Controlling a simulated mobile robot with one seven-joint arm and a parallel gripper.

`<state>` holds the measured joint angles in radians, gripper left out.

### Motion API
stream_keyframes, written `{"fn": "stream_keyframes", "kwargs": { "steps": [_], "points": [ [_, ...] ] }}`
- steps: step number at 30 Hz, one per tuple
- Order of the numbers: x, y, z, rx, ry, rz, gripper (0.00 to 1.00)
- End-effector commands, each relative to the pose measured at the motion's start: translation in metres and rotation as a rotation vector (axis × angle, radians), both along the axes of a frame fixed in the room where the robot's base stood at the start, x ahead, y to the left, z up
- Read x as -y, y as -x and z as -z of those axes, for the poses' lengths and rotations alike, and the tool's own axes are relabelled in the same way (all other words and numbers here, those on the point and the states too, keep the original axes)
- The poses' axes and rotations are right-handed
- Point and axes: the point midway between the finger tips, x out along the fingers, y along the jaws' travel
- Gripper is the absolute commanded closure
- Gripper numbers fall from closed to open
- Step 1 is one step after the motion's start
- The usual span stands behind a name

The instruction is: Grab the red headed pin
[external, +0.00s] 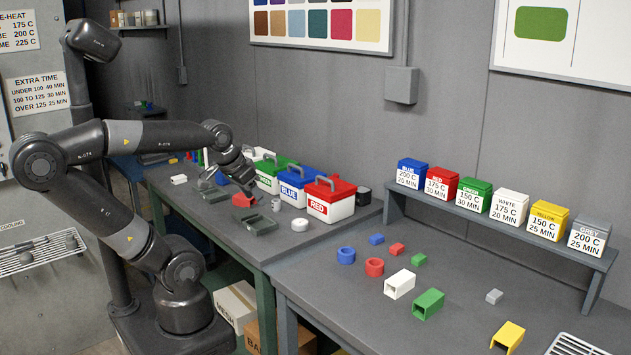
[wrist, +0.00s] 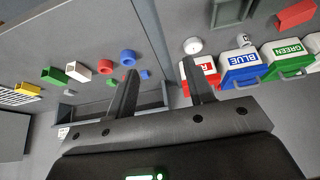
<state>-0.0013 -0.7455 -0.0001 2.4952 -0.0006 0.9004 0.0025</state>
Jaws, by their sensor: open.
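I cannot make out a red headed pin for certain in either view. Red things that show are a red block (external: 243,200) on the far bench, also at the top right of the wrist view (wrist: 295,14), a red ring (external: 374,267) and a small red block (external: 397,249) on the near bench. My gripper (external: 250,187) is over the far bench, close to the red block in the picture. In the wrist view its two fingers (wrist: 160,66) are spread wide, with only bench surface between them.
Lidded boxes in red (external: 330,200), blue (external: 293,186) and green (external: 274,170) stand behind my gripper. Grey trays (external: 260,225) lie in front. A shelf (external: 500,238) with several coloured tubs stands at the right. Coloured tubes and rings are spread over the near bench.

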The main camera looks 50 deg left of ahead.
Motion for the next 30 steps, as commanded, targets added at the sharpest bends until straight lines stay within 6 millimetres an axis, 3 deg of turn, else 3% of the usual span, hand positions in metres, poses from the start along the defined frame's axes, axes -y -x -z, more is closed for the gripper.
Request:
{"fn": "stream_keyframes", "kwargs": {
  "steps": [5, 12, 18, 23, 30],
  "points": [
    [-0.004, -0.028, -0.017, -0.012, -0.008, 0.008, 0.52],
    [-0.017, -0.105, -0.051, -0.039, -0.023, 0.039, 0.52],
    [-0.035, -0.176, -0.065, -0.057, -0.031, 0.068, 0.52],
    [-0.055, -0.233, -0.066, -0.071, -0.033, 0.090, 0.52],
    [-0.092, -0.316, -0.052, -0.087, -0.031, 0.126, 0.52]
  ]
}}
